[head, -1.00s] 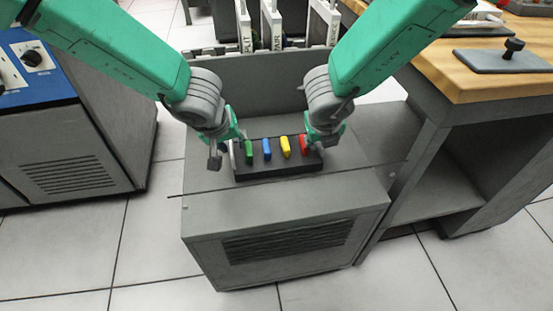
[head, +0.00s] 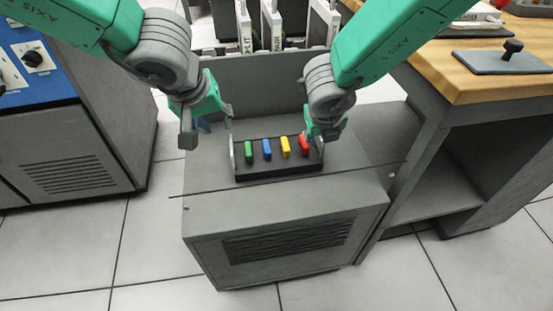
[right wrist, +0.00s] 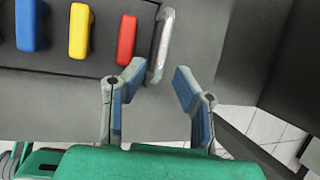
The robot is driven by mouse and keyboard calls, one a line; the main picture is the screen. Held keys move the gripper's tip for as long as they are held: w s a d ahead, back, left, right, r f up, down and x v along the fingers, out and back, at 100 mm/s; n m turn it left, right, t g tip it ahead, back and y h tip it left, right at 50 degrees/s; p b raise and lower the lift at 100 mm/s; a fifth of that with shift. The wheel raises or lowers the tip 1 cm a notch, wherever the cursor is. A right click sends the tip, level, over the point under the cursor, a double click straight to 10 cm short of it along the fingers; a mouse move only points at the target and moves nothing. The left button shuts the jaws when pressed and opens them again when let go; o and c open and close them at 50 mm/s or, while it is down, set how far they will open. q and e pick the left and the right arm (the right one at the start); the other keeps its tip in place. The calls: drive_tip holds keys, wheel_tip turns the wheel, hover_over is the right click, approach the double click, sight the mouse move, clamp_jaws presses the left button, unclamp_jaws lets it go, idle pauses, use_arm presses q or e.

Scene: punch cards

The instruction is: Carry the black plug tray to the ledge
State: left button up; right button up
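The black plug tray (head: 278,170) sits flat on the grey cabinet's top (head: 215,185) in the head view. It carries a green, a blue, a yellow and a red plug, with a light handle (head: 233,153) at its left end. My left gripper (head: 208,125) is open and empty, up and left of that handle, apart from it. My right gripper (head: 323,135) is at the tray's right end. In the right wrist view its fingers (right wrist: 158,82) are apart, with the right handle (right wrist: 160,45) reaching between or just past their tips; contact cannot be told.
A low grey panel (head: 265,85) rises behind the tray, with labelled upright cards behind it. A wooden-topped bench (head: 475,85) with a knobbed plate (head: 505,58) stands right. A blue-and-grey console (head: 60,150) stands left. Grey surface beside the tray is clear.

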drive_tip(key=v, duration=0.9)
drive_tip(key=shift+r, duration=0.35)
drive_tip(key=shift+s, duration=0.2)
